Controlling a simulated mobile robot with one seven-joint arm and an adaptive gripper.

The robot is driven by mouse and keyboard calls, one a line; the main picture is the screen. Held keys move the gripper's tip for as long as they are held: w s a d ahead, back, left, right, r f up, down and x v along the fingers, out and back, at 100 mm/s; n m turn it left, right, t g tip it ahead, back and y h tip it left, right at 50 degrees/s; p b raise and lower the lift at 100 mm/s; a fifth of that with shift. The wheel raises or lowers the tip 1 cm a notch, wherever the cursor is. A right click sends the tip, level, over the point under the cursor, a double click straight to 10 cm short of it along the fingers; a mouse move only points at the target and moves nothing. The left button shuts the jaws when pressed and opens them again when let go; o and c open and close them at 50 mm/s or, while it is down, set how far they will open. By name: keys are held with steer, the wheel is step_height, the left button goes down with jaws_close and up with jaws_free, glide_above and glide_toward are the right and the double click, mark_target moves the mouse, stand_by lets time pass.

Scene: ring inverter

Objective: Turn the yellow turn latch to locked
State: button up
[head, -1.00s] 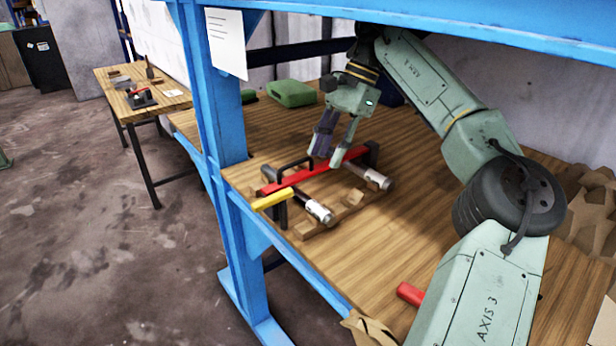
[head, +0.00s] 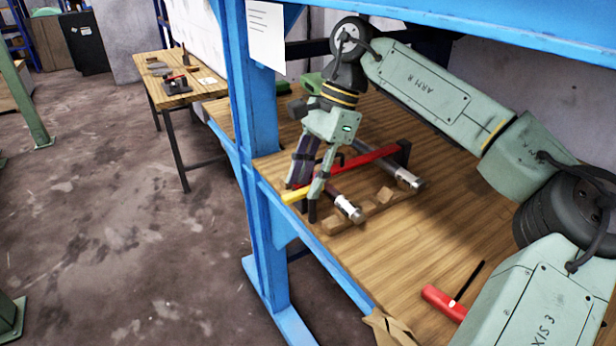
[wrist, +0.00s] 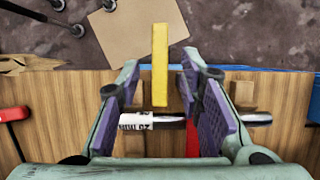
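The yellow turn latch (head: 293,196) is at the near-left end of the red bar (head: 372,157) of a fixture on the wooden bench. In the wrist view the yellow latch (wrist: 160,64) points away from me, lying in line between my fingers. My gripper (head: 308,195) is at the latch end of the fixture, pointing down. In the wrist view my gripper (wrist: 160,105) is open, with purple pads on both sides of the latch and a gap on each side. The fingers partly hide the latch and the bar in the head view.
Two metal cylinders (head: 348,208) (head: 408,180) and wooden blocks (head: 385,195) are on the fixture's right side. A red-handled tool (head: 445,303) lies on the bench nearer me. A blue post (head: 255,130) stands left of my gripper. The bench between fixture and tool is clear.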

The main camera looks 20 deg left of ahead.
steer(key=shift+s+a+f, duration=0.1)
steer(key=shift+s+f, duration=0.05)
steer(key=shift+f, duration=0.1)
steer(key=shift+c, duration=0.4)
jaws_close()
